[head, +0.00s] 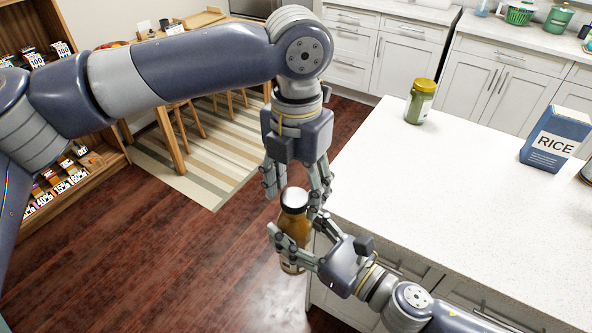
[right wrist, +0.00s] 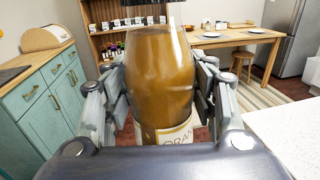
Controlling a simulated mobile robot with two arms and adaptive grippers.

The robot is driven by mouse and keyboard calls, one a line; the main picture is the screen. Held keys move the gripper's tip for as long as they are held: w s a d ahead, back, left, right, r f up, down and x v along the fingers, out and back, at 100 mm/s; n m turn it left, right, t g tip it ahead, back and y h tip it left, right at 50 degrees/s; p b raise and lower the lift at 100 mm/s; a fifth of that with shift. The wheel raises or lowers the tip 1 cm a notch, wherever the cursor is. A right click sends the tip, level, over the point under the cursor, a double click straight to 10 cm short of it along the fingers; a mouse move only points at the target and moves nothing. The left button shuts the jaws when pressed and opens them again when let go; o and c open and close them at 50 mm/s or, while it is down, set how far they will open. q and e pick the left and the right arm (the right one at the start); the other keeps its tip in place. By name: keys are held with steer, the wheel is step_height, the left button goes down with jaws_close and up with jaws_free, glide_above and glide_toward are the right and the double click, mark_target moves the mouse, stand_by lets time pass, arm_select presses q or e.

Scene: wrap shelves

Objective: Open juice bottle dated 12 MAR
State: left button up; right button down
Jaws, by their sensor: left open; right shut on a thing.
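An orange-brown juice bottle (head: 293,229) with a white cap (head: 294,198) is held upright in my right gripper (head: 290,248), off the left edge of the counter. My left gripper (head: 296,185) points down directly above the bottle. It is open, with its fingertips around the height of the cap's top. Whether the fingers touch the cap cannot be told.
A white counter (head: 450,200) lies to the right, with a green jar with a yellow lid (head: 420,101) and a blue RICE box (head: 556,139) on it. Shelves with price tags (head: 75,180) stand at the left. The floor below the bottle is open.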

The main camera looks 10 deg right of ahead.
arm_select(q)
steer(key=shift+f, duration=0.3)
